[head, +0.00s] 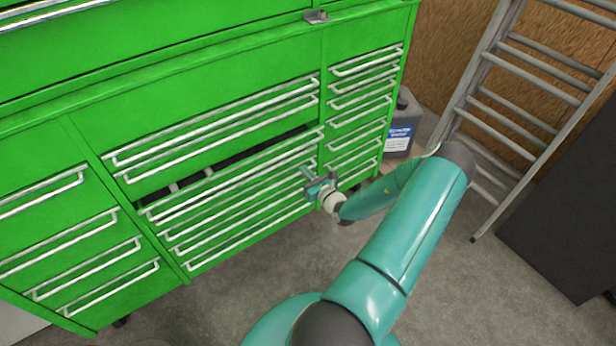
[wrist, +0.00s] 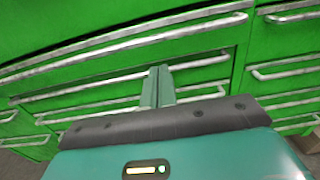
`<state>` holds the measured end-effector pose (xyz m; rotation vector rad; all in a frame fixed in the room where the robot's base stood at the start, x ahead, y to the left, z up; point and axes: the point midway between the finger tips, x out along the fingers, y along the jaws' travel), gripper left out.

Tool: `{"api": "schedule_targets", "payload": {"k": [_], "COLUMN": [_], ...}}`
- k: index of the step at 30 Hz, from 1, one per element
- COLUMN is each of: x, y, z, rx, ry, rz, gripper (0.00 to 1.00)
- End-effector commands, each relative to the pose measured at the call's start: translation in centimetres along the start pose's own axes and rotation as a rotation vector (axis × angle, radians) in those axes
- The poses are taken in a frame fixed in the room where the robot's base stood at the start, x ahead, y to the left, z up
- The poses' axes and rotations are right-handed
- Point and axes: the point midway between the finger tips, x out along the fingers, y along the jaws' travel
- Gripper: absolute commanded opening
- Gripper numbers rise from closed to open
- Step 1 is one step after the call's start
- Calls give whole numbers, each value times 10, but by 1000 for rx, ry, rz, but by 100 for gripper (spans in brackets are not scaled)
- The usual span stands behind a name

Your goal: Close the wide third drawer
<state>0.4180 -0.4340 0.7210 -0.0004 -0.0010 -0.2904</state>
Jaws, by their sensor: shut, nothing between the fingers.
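The wide third drawer (head: 235,174) is in the middle column of the green cabinet in the head view. It stands partly pulled out, with a dark gap above its front and a long silver handle along its top edge. My gripper (head: 307,173) is shut and empty, in front of the wide drawers near their right end. In the wrist view, my gripper's fingers (wrist: 158,72) are together and point at the drawer fronts, below a long silver handle (wrist: 130,41). I cannot tell whether the fingertips touch anything.
Two wide drawers (head: 215,120) above look shut. Narrow drawers with silver handles stand left (head: 75,240) and right (head: 355,110). A grey jug (head: 403,122) stands by the cabinet's right side, and a metal ladder (head: 530,90) leans at the far right. The grey floor (head: 240,310) in front is clear.

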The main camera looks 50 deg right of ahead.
Motion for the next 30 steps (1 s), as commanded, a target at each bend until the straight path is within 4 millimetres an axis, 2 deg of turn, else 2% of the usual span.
{"api": "schedule_targets", "payload": {"k": [6, 13, 17, 27, 30], "x": [46, 82, 90, 92, 99], "y": [2, 4, 4, 4, 4], "z": [0, 0, 0, 0, 0], "rx": [0, 0, 0, 0, -1], "ry": [-2, -1, 1, 1, 0], "rz": [3, 5, 5, 5, 5], "gripper": [0, 0, 0, 0, 0]}}
